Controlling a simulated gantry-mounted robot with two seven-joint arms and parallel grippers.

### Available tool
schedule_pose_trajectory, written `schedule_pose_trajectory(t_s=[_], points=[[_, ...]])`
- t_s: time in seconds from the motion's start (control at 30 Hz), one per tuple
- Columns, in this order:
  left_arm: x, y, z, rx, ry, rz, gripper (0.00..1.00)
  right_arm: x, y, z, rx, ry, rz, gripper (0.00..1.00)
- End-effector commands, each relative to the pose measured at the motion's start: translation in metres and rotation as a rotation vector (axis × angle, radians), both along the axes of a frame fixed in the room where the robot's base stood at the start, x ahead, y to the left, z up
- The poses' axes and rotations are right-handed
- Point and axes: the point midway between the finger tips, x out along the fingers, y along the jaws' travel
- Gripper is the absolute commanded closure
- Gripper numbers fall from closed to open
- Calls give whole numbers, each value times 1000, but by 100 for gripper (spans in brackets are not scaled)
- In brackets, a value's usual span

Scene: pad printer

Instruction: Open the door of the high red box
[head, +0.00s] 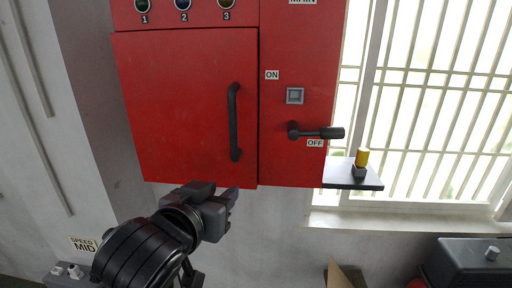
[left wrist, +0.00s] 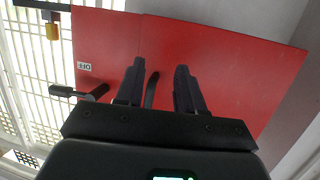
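The high red box (head: 297,166) hangs on the wall, and its door (head: 180,110) on the left looks shut. A black vertical bar handle (head: 234,122) is on the door's right side. My left gripper (head: 233,198) is just below the door's lower edge in the head view, under the handle. In the left wrist view its two fingers (left wrist: 158,85) are apart with nothing held. The handle (left wrist: 151,90) shows between them in that picture, beyond the fingertips; no contact is visible. My right gripper is not in view.
A black lever (head: 318,132) with ON and OFF labels sticks out right of the door. A small shelf (head: 340,174) holds a yellow-topped item (head: 361,161). A barred window (head: 440,90) is at right. Numbered buttons (head: 183,5) sit above the door.

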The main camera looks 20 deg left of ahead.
Motion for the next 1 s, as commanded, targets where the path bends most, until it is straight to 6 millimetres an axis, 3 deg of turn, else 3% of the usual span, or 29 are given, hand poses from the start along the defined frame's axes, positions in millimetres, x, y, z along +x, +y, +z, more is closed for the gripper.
schedule_pose_trajectory(t_s=[0.03, 0.1, 0.3, 0.43, 0.57, 1.0], points=[[-5, -1, 24, -2, -62, -3, 62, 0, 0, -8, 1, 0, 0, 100], [-13, -2, 53, -4, -129, -5, 62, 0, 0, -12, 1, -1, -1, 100], [-32, -3, 102, -6, -245, -8, 62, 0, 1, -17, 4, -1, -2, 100], [-31, -3, 113, -5, -267, -6, 62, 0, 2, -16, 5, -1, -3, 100], [-19, -3, 115, -3, -268, -6, 62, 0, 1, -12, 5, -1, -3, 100], [49, -4, 115, -2, -267, -7, 62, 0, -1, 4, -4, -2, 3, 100]])
